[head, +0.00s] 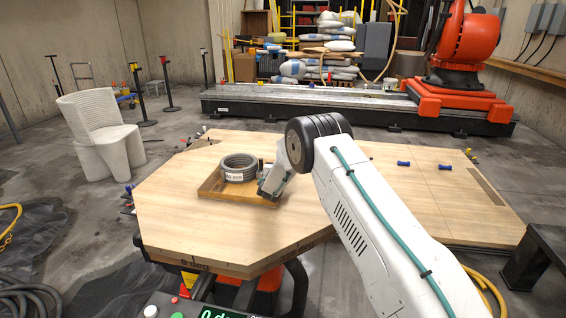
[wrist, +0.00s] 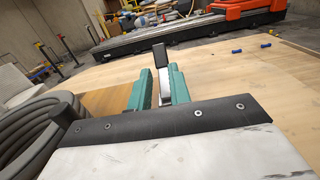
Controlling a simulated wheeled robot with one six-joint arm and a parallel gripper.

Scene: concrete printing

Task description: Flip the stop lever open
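The stop lever (wrist: 160,62), a pale metal arm with a black grip at its upper end, stands raised between the teal fingers of my gripper (wrist: 159,86) in the wrist view. The fingers are apart on either side of it. A narrow gap shows on the left; the metal arm is close to the right finger, and contact there is unclear. In the head view my gripper (head: 270,186) is low at the right front of a shallow wooden tray (head: 213,186), which holds a grey hose coil (head: 239,165). The lever's base is hidden.
The pale wooden table (head: 190,225) is mostly clear to the right, with two small blue pieces (head: 404,163) (head: 445,167) on it. The coil (wrist: 30,135) lies close left of my gripper. A white ribbed chair (head: 100,135) and an orange robot (head: 468,45) stand beyond.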

